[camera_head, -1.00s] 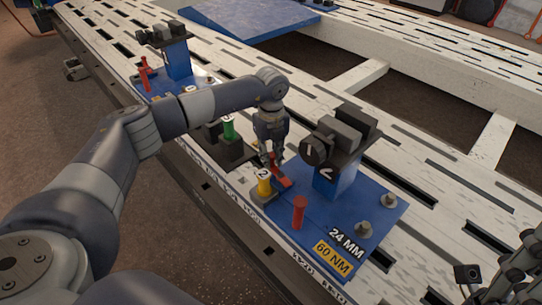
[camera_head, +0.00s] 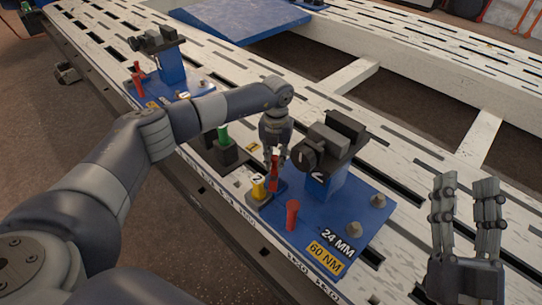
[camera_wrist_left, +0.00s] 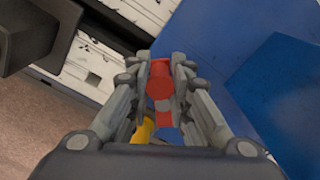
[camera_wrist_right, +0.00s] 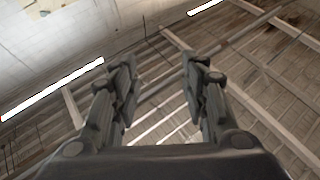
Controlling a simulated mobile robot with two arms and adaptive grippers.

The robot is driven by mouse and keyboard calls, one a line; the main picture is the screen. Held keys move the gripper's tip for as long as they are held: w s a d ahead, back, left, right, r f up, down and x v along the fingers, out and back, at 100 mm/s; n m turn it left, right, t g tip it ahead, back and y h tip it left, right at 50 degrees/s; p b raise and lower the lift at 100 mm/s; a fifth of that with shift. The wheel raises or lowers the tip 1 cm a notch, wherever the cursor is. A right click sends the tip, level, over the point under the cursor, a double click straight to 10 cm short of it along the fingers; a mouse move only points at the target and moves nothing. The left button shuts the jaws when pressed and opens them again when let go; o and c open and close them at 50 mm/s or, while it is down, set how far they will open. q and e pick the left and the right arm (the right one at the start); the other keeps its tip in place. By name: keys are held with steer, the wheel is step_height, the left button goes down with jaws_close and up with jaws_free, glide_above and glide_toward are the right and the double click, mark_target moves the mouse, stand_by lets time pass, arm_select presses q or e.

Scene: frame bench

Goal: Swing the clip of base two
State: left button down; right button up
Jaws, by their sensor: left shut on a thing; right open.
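My left gripper (camera_head: 274,158) is shut on a red handle (camera_head: 274,175) at the plate's left edge. In the left wrist view the red handle (camera_wrist_left: 160,82) is between the fingers, and a yellow piece shows below it. The handle looks upright; its lower end is partly hidden. A second red peg (camera_head: 292,215) stands on the plate's near side. My right gripper (camera_head: 466,215) is open and empty, raised at the right.
A yellow cylinder marked 2 (camera_head: 259,188) stands close beside the left gripper. A green cylinder (camera_head: 223,135) in a dark block is further left. Another blue base (camera_head: 175,88) stands at the back left.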

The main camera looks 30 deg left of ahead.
arm_select(q)
steer(key=m, duration=0.1)
steer(key=d+m, duration=0.1)
steer(key=m, duration=0.1)
steer(key=m+p, duration=0.1)
steer(key=shift+w+d+r, duration=0.1)
steer(key=shift+w+d, duration=0.1)
steer(key=shift+d, duration=0.2)
steer(key=shift+s+d+m, duration=0.1)
steer(key=shift+d+m, duration=0.25)
steer(key=shift+m, duration=0.45)
steer(key=shift+d+m, duration=0.3)
steer(key=shift+m, duration=0.5)
arm_select(e)
step_height(320, 180, down, 8)
steer(key=w+g+h, duration=0.1)
steer(key=w+g, duration=0.1)
steer(key=g, duration=0.2)
steer(key=shift+d+g+h, duration=0.3)
steer(key=shift+g+h, duration=0.1)
arm_select(q)
steer(key=shift+p, duration=0.3)
arm_select(e)
steer(key=shift+f, duration=0.15)
arm_select(q)
steer(key=c, duration=1.4)
jaws_free()
arm_select(e)
steer(key=shift+f, duration=0.1)
